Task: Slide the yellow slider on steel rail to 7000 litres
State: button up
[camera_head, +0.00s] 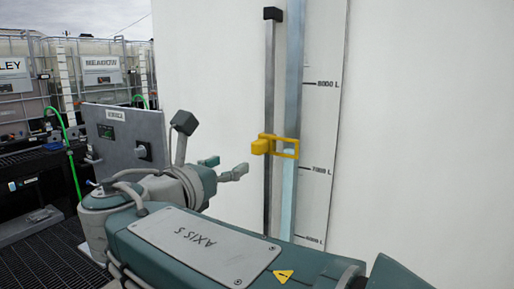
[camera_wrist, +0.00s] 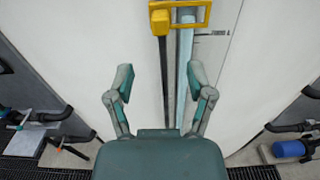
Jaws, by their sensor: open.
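The yellow slider (camera_head: 275,146) sits on the dark steel rail (camera_head: 269,85). Its open frame reaches right across the pale blue sight tube (camera_head: 295,60). The frame stands between the 8000 L mark (camera_head: 328,84) and the 7000 L mark (camera_head: 316,170), nearer to and above 7000 L. My gripper (camera_head: 222,167) is open and empty, left of the slider and apart from it. In the wrist view the slider (camera_wrist: 180,17) is at the top edge, partly cut off, beyond the open fingers (camera_wrist: 160,82). The rail (camera_wrist: 163,80) runs between the fingers.
The large white tank wall (camera_head: 430,120) stands behind the rail. The lowest visible mark (camera_head: 308,239) seems to read 6000 L. At left, caged totes (camera_head: 100,65) and a green hose (camera_head: 70,150) stand over dark grating. In the wrist view, pipes and a blue fitting (camera_wrist: 290,149) lie low at the sides.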

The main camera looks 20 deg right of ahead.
aim_at(254, 149)
jog(key=x, duration=1)
jog(key=shift+w+d+r, duration=0.25)
jog(key=shift+w+r, duration=0.05)
